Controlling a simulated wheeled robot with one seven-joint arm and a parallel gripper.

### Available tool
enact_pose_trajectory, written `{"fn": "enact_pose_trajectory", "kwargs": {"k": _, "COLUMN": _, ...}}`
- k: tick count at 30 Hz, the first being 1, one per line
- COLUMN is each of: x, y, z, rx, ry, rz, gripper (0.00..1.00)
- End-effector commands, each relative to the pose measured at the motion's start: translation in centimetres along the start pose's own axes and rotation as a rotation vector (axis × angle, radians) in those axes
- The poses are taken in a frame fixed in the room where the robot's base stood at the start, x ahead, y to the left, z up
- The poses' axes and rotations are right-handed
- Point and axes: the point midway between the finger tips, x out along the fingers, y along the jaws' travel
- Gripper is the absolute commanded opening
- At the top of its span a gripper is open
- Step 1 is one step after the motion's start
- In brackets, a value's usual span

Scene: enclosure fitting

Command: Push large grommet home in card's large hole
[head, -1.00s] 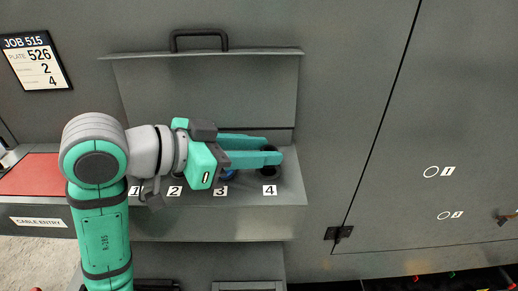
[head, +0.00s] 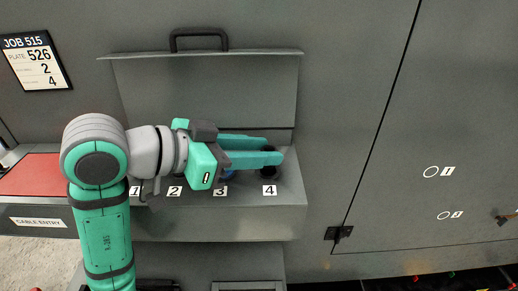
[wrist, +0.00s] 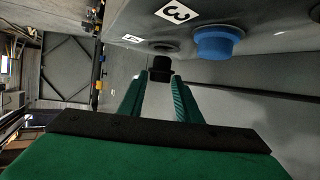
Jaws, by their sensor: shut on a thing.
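My gripper (head: 272,150) reaches right across the ledge to the spot behind label 4 (head: 269,190). In the wrist view my gripper's fingers (wrist: 161,76) are closed on a black grommet (wrist: 161,65) at their tips. The black grommet also shows at the fingertips in the head view (head: 269,171). A grey ring (wrist: 163,46) lies just beyond it, by a label; I cannot tell whether they touch or how deep the grommet sits. The job card (head: 36,61) reads JOB 515, PLATE 526, 2 and 4; its small words are unreadable.
A blue plug-like part (wrist: 216,42) sits at label 3 (wrist: 176,12), close beside the fingers. A raised flap with a handle (head: 199,40) stands behind the ledge (head: 255,215). A red panel (head: 32,175) is at left. A large door (head: 440,120) fills the right.

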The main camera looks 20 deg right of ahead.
Motion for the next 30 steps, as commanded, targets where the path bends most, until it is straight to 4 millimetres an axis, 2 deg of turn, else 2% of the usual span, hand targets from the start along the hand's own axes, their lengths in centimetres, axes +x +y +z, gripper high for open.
{"fn": "enact_pose_trajectory", "kwargs": {"k": 30, "x": 0.8, "y": 0.0, "z": 2.0, "rx": 0.000, "ry": 0.000, "rz": 0.001, "gripper": 0.07}}
